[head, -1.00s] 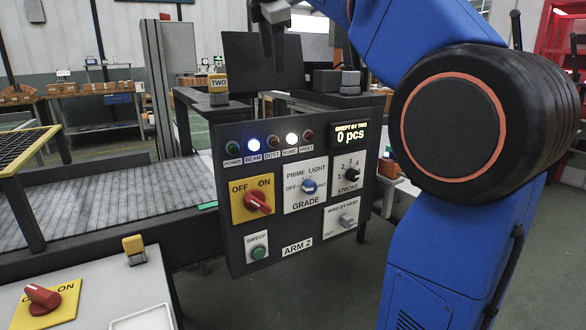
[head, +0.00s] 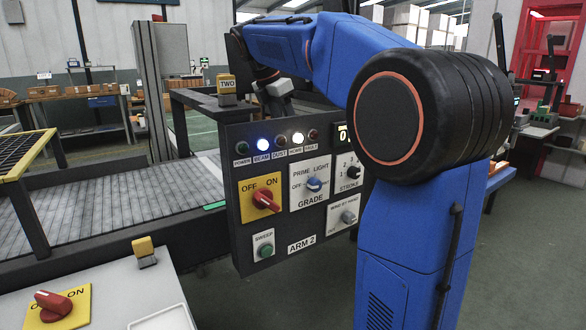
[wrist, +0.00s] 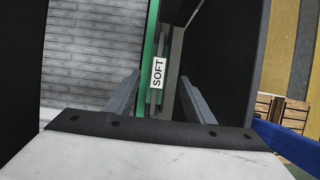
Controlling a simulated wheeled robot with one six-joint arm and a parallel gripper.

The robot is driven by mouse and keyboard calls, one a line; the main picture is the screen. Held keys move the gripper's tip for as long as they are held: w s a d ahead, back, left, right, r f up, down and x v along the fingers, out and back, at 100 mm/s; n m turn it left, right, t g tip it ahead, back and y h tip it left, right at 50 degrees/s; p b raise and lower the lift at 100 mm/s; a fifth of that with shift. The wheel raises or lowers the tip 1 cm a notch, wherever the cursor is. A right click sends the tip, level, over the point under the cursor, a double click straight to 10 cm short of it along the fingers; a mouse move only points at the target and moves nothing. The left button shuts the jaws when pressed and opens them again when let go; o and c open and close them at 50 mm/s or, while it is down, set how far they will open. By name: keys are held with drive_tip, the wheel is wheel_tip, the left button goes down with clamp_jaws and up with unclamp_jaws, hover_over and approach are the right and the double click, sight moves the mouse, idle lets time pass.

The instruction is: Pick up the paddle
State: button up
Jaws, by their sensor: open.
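My gripper (wrist: 160,80) is open in the wrist view, with its two grey fingers apart. Between and beyond them is a narrow grey upright piece with a white label (wrist: 159,73) reading SOFT, beside a green strip (wrist: 150,50). I cannot tell whether this piece is the paddle, or how far it is from the fingertips. Nothing is clearly held. In the head view, my blue arm reaches back behind the control panel (head: 285,240), and the gripper end is mostly hidden there.
The panel, marked ARM 2, has knobs, lamps and a green button. A grey slatted conveyor bed (head: 110,220) runs at left. A white console (head: 110,300) with a red switch (head: 54,303) stands front left. A yellow-edged grate (head: 20,155) is at far left.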

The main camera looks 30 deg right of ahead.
drive_tip(key=shift+x, duration=4.6)
drive_tip(key=shift+w+d, duration=0.1)
drive_tip(key=shift+w, duration=0.05)
clamp_jaws()
